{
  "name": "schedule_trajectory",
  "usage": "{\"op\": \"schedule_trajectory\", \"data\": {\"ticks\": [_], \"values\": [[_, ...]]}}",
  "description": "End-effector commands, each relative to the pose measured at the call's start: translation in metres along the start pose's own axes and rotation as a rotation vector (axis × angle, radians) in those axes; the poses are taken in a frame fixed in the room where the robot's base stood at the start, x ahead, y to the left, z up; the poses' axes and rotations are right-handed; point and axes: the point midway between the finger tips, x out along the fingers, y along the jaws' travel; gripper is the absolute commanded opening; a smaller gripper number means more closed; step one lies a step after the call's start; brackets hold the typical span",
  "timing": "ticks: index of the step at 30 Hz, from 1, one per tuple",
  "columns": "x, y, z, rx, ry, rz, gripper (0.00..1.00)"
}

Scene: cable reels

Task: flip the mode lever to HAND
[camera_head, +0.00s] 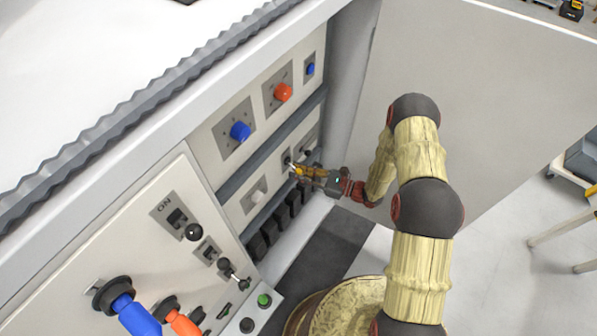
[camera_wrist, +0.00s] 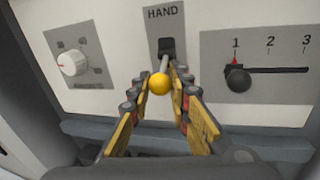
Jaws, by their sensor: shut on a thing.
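The mode lever has a yellow ball knob (camera_wrist: 160,83) on a thin metal stem. The stem comes out of a dark slot in a grey plate, under the printed word HAND (camera_wrist: 163,13). My gripper (camera_wrist: 164,69) has its fingertips on both sides of the stem, just behind the knob, and is shut on the lever. The knob sits between the yellow-padded fingers and appears below the slot. In the head view, my gripper (camera_head: 300,171) reaches the panel from the right, and the yellow knob (camera_head: 297,171) shows small at its tips.
Right of the lever is a black slider knob (camera_wrist: 239,80) on a 1-2-3 scale. To its left is a white dial (camera_wrist: 72,63). Blue (camera_head: 240,131) and orange (camera_head: 283,92) knobs sit on the panel above. An open cabinet door (camera_head: 500,110) stands behind my arm.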

Motion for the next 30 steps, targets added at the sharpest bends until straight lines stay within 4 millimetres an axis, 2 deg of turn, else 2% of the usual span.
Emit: {"op": "schedule_trajectory", "data": {"ticks": [11,30], "values": [[-0.003,0.001,0.012,0.027,0.111,-0.011,0.00],[-0.003,0.004,0.042,0.162,0.630,-0.059,0.00]]}}
